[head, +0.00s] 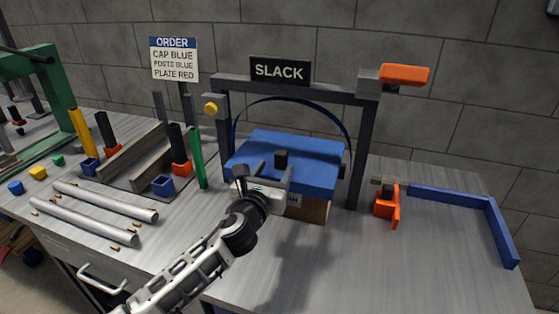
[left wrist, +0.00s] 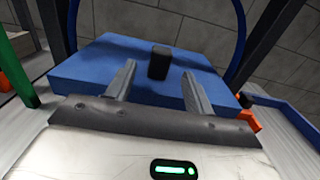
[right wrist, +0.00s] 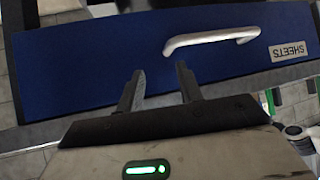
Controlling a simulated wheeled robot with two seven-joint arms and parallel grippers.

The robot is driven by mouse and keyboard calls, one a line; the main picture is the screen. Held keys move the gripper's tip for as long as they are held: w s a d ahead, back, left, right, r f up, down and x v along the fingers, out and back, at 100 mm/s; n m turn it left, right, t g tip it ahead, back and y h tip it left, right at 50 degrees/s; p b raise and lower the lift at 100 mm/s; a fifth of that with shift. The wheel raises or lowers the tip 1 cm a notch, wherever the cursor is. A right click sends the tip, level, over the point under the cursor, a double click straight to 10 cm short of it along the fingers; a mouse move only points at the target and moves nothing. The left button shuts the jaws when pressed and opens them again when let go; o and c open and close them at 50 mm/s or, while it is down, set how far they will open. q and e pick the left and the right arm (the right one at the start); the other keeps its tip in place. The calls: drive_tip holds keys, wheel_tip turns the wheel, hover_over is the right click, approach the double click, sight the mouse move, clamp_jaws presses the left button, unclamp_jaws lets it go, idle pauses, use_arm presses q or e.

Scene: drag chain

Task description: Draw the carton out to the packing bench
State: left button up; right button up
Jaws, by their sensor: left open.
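The brown carton (head: 316,212) stands on the bench under the dark frame with the SLACK sign (head: 280,70). A blue cap (head: 315,150) with a black knob (head: 282,158) covers its top, and a blue band arches over it. Only the carton's lower front shows, with a pale label; my left arm hides part of it. My left gripper (head: 264,175) is open at the near side of the cap. In the left wrist view the knob (left wrist: 160,62) shows between and beyond its fingers. My right gripper (right wrist: 158,85) is open and empty, outside the head view.
An orange clamp-like part (head: 387,206) and a blue corner rail (head: 455,200) are on the right of the bench. Grey rods (head: 105,200), posts and small blocks crowd the left. Bare bench lies front right. My right gripper faces a blue SHEETS panel (right wrist: 100,60) with a silver handle (right wrist: 210,38).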

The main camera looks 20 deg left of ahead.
sight(279, 162)
use_arm(q)
drive_tip(key=w, duration=0.4)
drive_tip(key=shift+w+d, duration=0.1)
drive_tip(key=shift+w, duration=0.45)
use_arm(e)
drive_tip(key=shift+w+a+r, duration=0.1)
drive_tip(key=shift+w+r, duration=0.25)
drive_tip(key=shift+w, duration=0.2)
